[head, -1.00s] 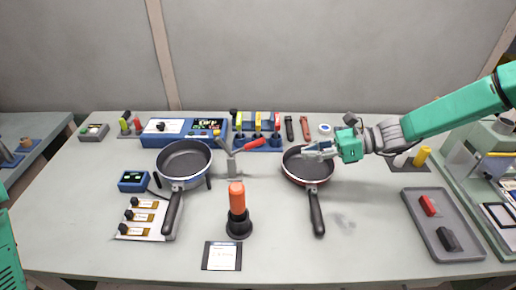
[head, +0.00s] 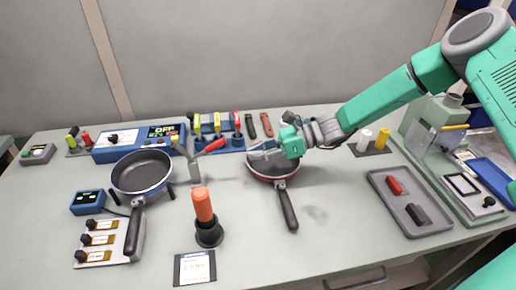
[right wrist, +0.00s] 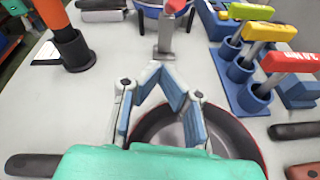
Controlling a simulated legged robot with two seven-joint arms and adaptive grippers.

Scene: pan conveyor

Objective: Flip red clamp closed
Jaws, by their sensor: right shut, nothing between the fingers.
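The clamp (head: 195,170) is a grey metal post between the two pans in the head view. Its red handle (head: 215,145) slants up to the right, and a grey arm slants up to the left. In the right wrist view the clamp (right wrist: 165,42) stands ahead of the fingers, its red handle (right wrist: 176,6) cut by the top edge. My right gripper (head: 254,149) is shut and empty, above the far side of the right pan (head: 262,176), to the right of the clamp and apart from it. Its fingers meet in the right wrist view (right wrist: 156,70). My left gripper is not in view.
An orange-topped dark cylinder (head: 203,207) stands in front of the clamp. A blue-rimmed pan (head: 142,172) is to its left. Behind is a blue rack (head: 230,143) with coloured handles. A grey tray (head: 414,219) lies at right. The table's front middle is fairly clear.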

